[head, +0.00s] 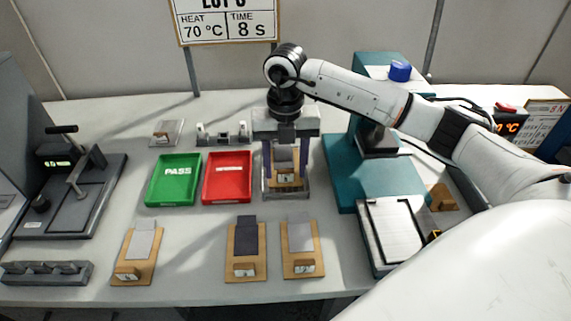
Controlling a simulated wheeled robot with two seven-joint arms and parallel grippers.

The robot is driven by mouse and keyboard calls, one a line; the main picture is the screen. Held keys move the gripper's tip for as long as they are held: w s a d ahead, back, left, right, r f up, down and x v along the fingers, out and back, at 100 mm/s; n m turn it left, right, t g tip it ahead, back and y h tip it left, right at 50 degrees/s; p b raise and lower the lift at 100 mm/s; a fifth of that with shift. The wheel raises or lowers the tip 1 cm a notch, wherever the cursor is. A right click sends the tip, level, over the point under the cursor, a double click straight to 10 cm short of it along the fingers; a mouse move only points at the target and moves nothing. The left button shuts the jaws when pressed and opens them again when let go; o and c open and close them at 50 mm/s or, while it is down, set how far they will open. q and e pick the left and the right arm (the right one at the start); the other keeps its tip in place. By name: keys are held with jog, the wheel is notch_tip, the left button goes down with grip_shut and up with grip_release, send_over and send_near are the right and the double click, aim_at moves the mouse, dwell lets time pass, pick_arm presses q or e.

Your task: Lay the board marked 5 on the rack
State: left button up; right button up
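My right gripper (285,170) points down at the centre back, its two purple-sided fingers apart. Between and below them is a wooden board (286,182) with a grey plate and a small label, on or in a metal frame (267,191). I see no clear grip on this board. Three similar boards lie at the front: one with a grey plate (143,241) at left, one with a dark plate (246,233), and one with a grey plate (300,234). Their labels are too small to read, so I cannot tell which is 5. My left gripper is not in view.
A green PASS tray (149,190) and a red tray (207,190) stand left of the gripper. A dark slotted holder (45,274) is at front left, beside a press (75,205). A teal machine (342,170) stands at right. Table space between trays and front boards is clear.

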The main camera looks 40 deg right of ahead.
notch_tip(320, 180, up, 12)
jog(key=shift+r, duration=0.15)
dwell(0.5)
dwell(0.4)
